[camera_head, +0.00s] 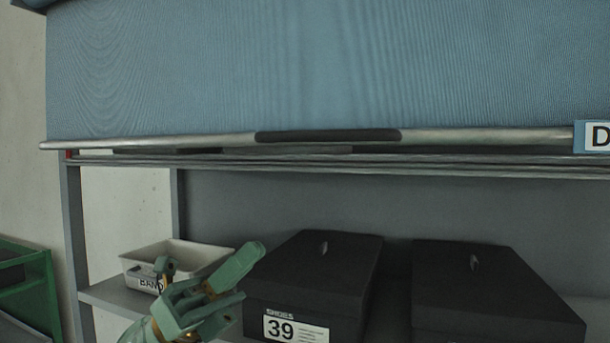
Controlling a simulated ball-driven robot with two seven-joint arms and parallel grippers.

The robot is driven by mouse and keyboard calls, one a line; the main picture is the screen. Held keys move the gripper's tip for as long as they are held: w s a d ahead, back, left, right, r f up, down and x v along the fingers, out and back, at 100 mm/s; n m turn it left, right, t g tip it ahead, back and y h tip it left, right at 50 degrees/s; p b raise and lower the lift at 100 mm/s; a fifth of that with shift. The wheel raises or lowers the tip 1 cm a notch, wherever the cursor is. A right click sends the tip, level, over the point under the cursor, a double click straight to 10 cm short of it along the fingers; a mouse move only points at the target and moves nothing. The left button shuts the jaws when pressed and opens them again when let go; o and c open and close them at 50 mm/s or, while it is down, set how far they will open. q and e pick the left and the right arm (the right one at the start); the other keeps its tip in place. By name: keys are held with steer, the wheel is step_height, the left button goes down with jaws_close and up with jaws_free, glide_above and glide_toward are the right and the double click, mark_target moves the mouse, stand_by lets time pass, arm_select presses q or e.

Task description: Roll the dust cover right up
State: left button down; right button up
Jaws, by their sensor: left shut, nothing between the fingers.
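The blue dust cover (330,65) hangs across the upper part of the head view. Its lower edge ends in a metal bar (190,140) with a dark grip (328,136) at the middle. The cover is partly raised, and the shelf below the bar is open to view. My left gripper (250,272) is green, shut and empty. It is well below the bar, in front of the shelf between the bin and a shoe box. My right gripper is not in view.
A black shoe box (320,270) labelled 39 and another black box (480,285) stand on the shelf (105,296). A pale bin (180,252) sits at the left. A green frame (38,290) stands at far left. A sign with a D (597,136) is at the right.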

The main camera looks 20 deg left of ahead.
arm_select(q)
steer(key=w+d+r+m+g+p, duration=0.1)
steer(key=d+r+p, duration=0.6)
steer(key=r, duration=0.4)
steer(key=shift+w+d+p, duration=0.2)
steer(key=shift+w+p, duration=0.1)
steer(key=shift+p, duration=0.25)
